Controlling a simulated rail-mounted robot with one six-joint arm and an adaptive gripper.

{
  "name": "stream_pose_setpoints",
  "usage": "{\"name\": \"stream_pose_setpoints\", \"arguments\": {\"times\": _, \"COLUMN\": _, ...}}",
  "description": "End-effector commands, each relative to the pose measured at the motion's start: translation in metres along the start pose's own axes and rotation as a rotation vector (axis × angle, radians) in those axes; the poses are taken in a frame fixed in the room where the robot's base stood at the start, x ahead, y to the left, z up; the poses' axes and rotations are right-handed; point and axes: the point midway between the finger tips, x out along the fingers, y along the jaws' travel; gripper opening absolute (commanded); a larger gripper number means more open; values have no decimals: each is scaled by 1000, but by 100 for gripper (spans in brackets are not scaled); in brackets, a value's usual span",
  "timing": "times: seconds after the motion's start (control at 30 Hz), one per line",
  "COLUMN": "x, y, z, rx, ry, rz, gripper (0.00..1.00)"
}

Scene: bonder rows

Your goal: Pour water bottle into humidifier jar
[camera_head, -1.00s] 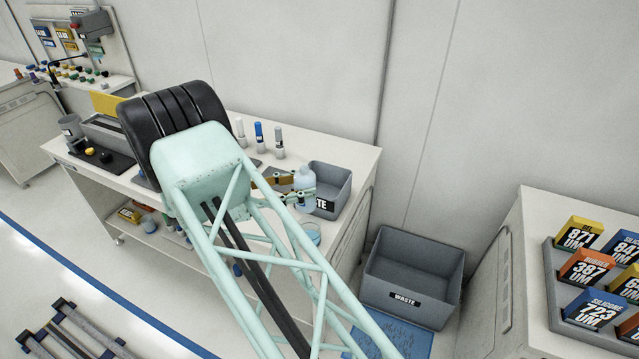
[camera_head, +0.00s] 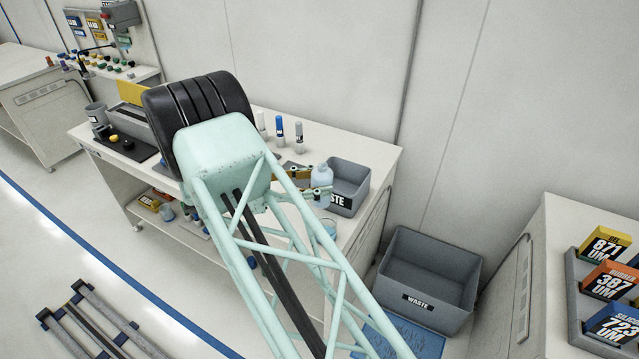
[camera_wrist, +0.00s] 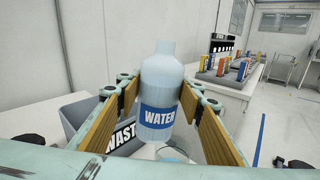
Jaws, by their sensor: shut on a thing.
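The water bottle (camera_wrist: 160,92) is a pale, translucent bottle with a blue WATER label. It stands upright between the wooden pads of my gripper (camera_wrist: 152,100) in the wrist view, and the gripper is shut on it. In the head view the bottle (camera_head: 322,180) shows beside the small waste bin, with my gripper (camera_head: 308,185) partly hidden by my arm. A clear round vessel with bluish contents, likely the humidifier jar (camera_head: 328,227), is at the bench's front edge, partly behind my arm. It also shows below and behind the bottle in the wrist view (camera_wrist: 172,154).
A small grey waste bin (camera_head: 364,190) stands on the bench next to the bottle. Several small bottles (camera_head: 280,134) stand along the back. A large waste bin (camera_head: 428,262) is on the floor at right. Material trays (camera_head: 592,320) lie on the right bench.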

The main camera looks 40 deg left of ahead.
Motion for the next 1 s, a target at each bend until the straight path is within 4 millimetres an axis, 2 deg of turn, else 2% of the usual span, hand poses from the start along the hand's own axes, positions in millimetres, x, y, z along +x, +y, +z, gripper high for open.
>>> {"name": "stream_pose_setpoints", "arguments": {"times": 1.0, "x": -2, "y": 7, "z": -22, "rx": 358, "ry": 82, "rz": 0, "gripper": 20}}
